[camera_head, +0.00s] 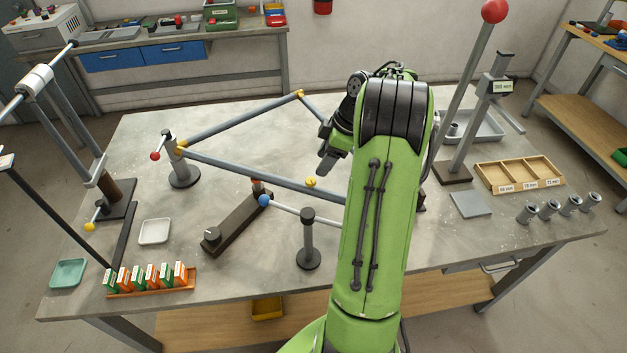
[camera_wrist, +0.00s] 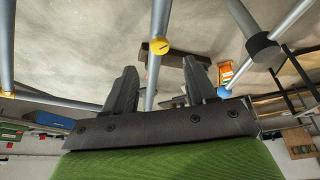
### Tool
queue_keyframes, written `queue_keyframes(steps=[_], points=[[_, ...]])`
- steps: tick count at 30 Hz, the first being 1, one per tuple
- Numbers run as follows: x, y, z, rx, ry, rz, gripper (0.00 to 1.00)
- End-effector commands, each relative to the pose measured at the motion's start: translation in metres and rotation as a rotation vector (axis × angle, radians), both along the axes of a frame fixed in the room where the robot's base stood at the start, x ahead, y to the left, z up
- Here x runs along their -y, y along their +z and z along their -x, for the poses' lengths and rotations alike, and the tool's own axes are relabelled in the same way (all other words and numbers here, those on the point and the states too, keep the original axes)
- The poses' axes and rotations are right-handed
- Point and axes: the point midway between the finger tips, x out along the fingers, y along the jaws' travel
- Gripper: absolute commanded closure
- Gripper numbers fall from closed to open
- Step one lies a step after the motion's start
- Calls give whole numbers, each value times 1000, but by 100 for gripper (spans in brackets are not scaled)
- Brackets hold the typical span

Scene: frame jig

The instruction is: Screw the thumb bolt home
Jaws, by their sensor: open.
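A small yellow round knob (camera_head: 311,182), which looks like the thumb bolt, sits on the grey-blue frame tube (camera_head: 250,172). In the wrist view the yellow knob (camera_wrist: 160,46) sits on a tube running between the two fingers, beyond their tips. How deep it is screwed in cannot be told. My gripper (camera_head: 325,163) is above the tube, slightly above and right of the knob in the head view, and touches nothing I can make out. The wrist view shows its fingers (camera_wrist: 161,84) spread apart with nothing held. Part of the frame is hidden behind my arm.
A post with a blue-ended rod (camera_head: 308,245) and a dark block (camera_head: 237,222) stand in front of the frame. A red-ball clamp post (camera_head: 184,172) stands left. Orange and green boxes (camera_head: 150,275) line the front left. A wooden tray (camera_head: 518,174) lies right.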

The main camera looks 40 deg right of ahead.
Motion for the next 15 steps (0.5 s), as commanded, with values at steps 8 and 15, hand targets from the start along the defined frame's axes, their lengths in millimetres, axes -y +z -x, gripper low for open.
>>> queue_keyframes(steps=[8,15], points=[[-15,-54,-16,-2,1,-2,44],[-17,-62,-19,0,-1,1,44]])
